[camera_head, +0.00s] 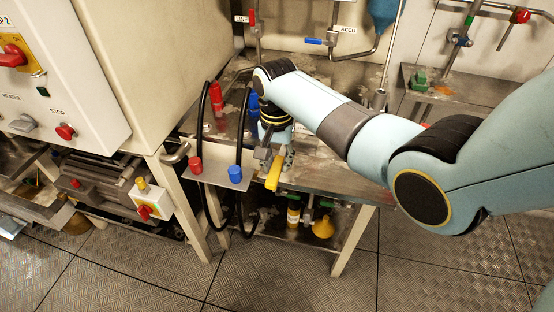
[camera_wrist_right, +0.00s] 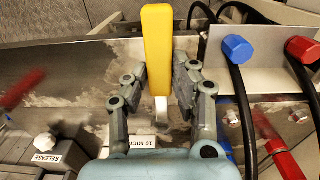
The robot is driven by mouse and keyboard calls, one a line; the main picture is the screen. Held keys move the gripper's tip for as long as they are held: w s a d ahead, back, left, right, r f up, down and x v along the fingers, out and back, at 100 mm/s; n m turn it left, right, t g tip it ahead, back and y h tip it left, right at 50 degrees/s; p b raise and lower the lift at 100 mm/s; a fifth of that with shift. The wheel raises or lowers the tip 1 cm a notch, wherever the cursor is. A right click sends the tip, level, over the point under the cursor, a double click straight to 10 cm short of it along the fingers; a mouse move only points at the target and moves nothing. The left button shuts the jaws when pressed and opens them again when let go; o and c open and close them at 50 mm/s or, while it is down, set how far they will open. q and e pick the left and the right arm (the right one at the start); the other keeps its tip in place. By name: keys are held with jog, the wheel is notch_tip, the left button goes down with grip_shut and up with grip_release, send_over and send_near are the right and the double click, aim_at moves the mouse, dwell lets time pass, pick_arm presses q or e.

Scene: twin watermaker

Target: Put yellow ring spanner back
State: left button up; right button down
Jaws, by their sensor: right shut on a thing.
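The yellow ring spanner (camera_head: 273,172) is in my right gripper (camera_head: 278,157), over the front edge of the metal bench. In the wrist view the yellow handle (camera_wrist_right: 157,45) points away from the gripper, and a short metal part shows between the fingers. The two fingers of my right gripper (camera_wrist_right: 163,82) are closed around the spanner. Its ring end is hidden by the gripper. My left gripper is in neither view.
A plate with a red cap (camera_head: 195,164), a blue cap (camera_head: 235,173) and black hoses stands left of the spanner. Red and blue valve handles are behind the plate in the wrist view. A yellow funnel (camera_head: 323,228) is below the bench (camera_head: 330,178).

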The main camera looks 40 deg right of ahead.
aim_at(277, 163)
jog(key=c, duration=1.1)
grip_release()
notch_tip(277, 163, up, 12)
jog(key=shift+w+r+p, duration=0.1)
jog(key=shift+p, duration=0.6)
jog(key=s+f+n+b, duration=0.3)
jog(key=s+f+b, duration=0.1)
jog(key=s+f, duration=1.1)
jog(key=s+d+f+n+b, duration=0.1)
jog(key=s+f+n+b, duration=0.3)
jog(key=s+f, duration=1.1)
jog(key=s+d+f+n+t+b, duration=0.1)
jog(key=s+f+n+b, duration=0.2)
jog(key=s+f, duration=1.2)
jog(key=shift+d+f+h+b, duration=0.1)
jog(key=shift+f+h+b, duration=0.15)
jog(key=shift+f, duration=1.1)
jog(key=shift+d+f+h+b, duration=0.15)
jog(key=shift+f+b, duration=0.1)
jog(key=shift+f, duration=1.1)
